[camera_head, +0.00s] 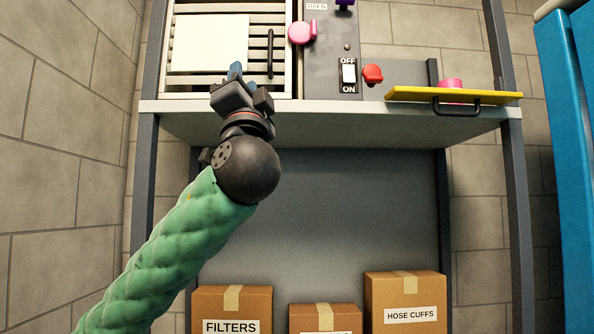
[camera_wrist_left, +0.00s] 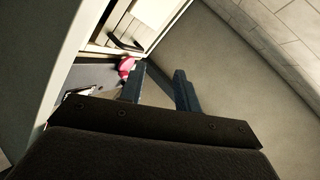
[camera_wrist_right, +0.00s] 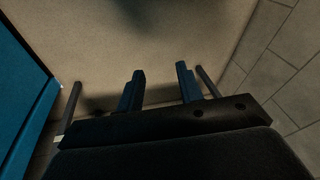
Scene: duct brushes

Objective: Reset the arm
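My left arm, in a green quilted sleeve, comes up from the lower left of the head view. My right arm is outside the head view. In the right wrist view my right gripper (camera_wrist_right: 160,73) has its fingers apart and empty, facing a plain brownish surface.
The bench (camera_head: 330,107) carries a louvered panel (camera_head: 280,20) with a black handle, a switch (camera_head: 348,75), a pink knob (camera_head: 301,33), a red knob (camera_head: 372,74) and a yellow board (camera_head: 440,95). Boxes (camera_head: 405,290) stand below. A blue cabinet (camera_head: 562,120) is at right.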

